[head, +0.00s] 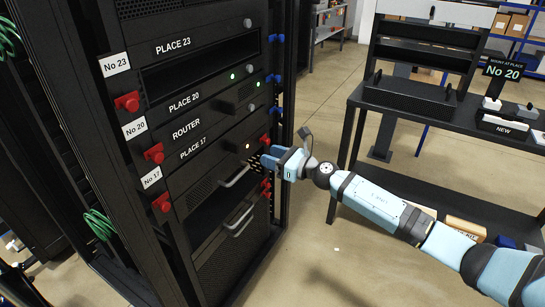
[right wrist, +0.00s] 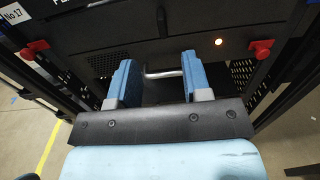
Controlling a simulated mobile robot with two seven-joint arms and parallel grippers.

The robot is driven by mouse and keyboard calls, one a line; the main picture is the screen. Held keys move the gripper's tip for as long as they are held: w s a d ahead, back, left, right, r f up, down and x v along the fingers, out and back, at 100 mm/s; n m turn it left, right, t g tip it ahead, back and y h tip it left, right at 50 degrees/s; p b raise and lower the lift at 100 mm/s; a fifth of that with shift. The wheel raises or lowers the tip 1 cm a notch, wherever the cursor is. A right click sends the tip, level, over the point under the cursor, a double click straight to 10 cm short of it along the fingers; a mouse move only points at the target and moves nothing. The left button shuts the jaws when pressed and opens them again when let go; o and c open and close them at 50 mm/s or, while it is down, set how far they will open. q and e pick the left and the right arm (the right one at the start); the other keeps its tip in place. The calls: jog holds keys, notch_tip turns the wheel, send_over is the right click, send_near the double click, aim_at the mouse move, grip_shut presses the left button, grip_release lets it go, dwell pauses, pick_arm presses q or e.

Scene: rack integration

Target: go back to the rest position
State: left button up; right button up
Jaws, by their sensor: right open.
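My right gripper (head: 272,161) is at the right front side of the rack, near the unit at place 17. It also shows in the right wrist view (right wrist: 158,82), with its two blue fingers apart and nothing between them. Beyond the fingers is a metal handle (right wrist: 163,73) on the rack's front; I cannot tell how far off it is. The black rack (head: 120,190) stands at the left with labels for places 23, 20 and 17. The router (head: 190,126) sits above the place 17 unit (head: 200,165). My left gripper is not in view.
Red clips (head: 161,203) and blue clips (head: 272,78) line the rack's posts. A black bench (head: 450,118) at the right bears a dark unit (head: 410,97) and a sign (head: 503,70) reading No 20. Open floor (head: 320,262) lies between rack and bench.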

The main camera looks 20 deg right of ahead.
dwell(0.3)
jog(key=s+a+f+n+g+h, duration=0.15)
jog(key=s+a+f+n, duration=0.25)
jog(key=s+f+n, duration=0.55)
jog(key=s+a+f+n+g+h, duration=0.1)
jog(key=s+a+f+n+h, duration=0.25)
jog(key=s+n, duration=0.95)
jog(key=s+a+f+n+g+h, duration=0.15)
jog(key=s+a+f+n, duration=0.25)
jog(key=s+f+n, duration=0.55)
pick_arm(q)
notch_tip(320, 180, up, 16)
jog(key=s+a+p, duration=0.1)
jog(key=p, duration=1.9)
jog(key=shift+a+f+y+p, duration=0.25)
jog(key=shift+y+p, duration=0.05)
jog(key=shift+p, duration=0.1)
pick_arm(e)
jog(key=s+r, duration=0.2)
jog(key=r, duration=0.7)
jog(key=s+d+r, duration=0.1)
jog(key=s+r, duration=0.2)
jog(key=r, duration=0.5)
jog(key=shift+s+r+h, duration=0.15)
jog(key=shift+r+h, duration=0.2)
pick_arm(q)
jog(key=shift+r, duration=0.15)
